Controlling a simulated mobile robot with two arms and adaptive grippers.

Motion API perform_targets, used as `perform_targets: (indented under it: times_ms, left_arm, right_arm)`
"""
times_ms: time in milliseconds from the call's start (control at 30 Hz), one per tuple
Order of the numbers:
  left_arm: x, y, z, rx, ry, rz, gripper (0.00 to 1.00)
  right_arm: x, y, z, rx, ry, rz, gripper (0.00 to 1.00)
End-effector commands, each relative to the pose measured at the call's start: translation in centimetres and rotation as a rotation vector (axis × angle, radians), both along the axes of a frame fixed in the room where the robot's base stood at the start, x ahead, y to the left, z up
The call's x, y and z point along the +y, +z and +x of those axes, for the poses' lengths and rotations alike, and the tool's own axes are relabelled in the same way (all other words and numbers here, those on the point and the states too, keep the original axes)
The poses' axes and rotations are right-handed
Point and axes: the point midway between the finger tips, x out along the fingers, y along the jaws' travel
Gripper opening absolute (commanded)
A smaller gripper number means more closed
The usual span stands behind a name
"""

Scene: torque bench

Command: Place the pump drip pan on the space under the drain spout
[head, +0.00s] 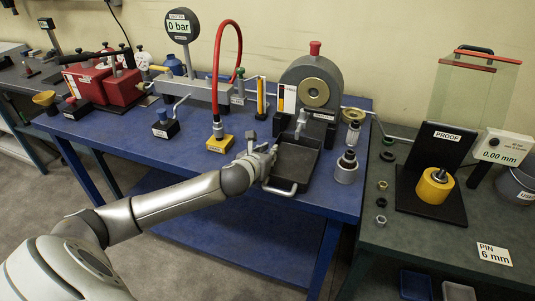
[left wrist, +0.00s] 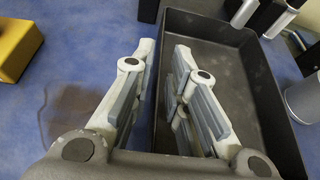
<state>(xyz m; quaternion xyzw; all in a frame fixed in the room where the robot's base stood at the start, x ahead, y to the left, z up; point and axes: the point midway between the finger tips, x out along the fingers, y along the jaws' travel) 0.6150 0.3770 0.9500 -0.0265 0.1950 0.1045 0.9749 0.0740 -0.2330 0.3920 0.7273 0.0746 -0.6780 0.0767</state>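The drip pan (head: 297,158) is a dark rectangular tray on the blue bench, with a light handle (head: 280,189) on its front end. It also fills the right of the left wrist view (left wrist: 225,70). My left gripper (head: 265,157) is at the pan's left wall. In the left wrist view its fingers (left wrist: 165,50) straddle that wall, one outside and one inside, with a gap between them. The grey pump housing (head: 312,80) stands behind the pan. A small silver part (head: 301,120), perhaps the drain spout, shows near the pan's far end. My right gripper is out of view.
A yellow block (head: 220,143) with a red hose stands left of the pan; it also shows in the left wrist view (left wrist: 17,47). A metal cylinder (head: 346,170) stands close on the right. Blue bench surface (head: 205,178) is bare to the front left.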

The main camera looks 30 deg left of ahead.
Motion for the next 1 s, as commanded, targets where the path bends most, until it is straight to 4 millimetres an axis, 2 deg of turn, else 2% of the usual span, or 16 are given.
perform_targets:
  times_ms: [467, 667, 1000]
  left_arm:
    - [-0.1, 0.2, -0.6, 0.001, -0.001, 0.003, 0.27]
    - [-0.6, 1.3, -3.1, 0.000, -0.003, 0.004, 0.27]
    - [-1.9, 3.5, -8.6, 0.002, -0.004, 0.004, 0.27]
  right_arm:
    - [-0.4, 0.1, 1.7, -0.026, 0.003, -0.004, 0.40]
    - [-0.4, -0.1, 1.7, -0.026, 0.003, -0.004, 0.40]
    - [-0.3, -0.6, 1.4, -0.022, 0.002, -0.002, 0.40]
